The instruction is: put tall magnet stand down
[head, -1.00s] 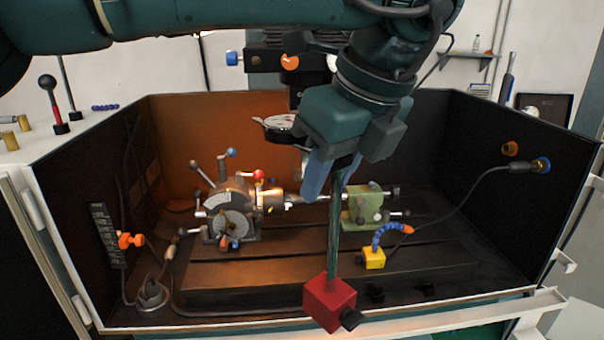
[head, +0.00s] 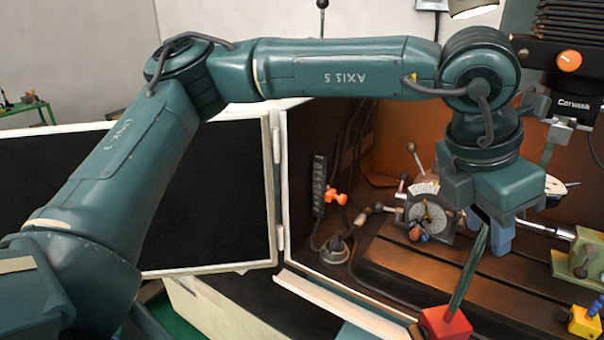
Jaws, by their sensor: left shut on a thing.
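My left gripper (head: 490,225) is shut on the thin upright rod of the tall magnet stand (head: 446,325). The stand has a red block base and a dark greenish rod that tilts, its base down and to the left of the fingers. The base is cut by the bottom edge of the head view, in front of the slotted machine table (head: 405,262). I cannot tell whether it touches anything. My right gripper is not in view.
The indexing chuck (head: 428,217) with its dial stands behind the stand. A green tailstock block (head: 580,258) and a yellow magnet base (head: 583,322) are at the right. An orange-knobbed fitting (head: 335,196) and a cable lie left. An open dark door panel (head: 200,200) fills the left.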

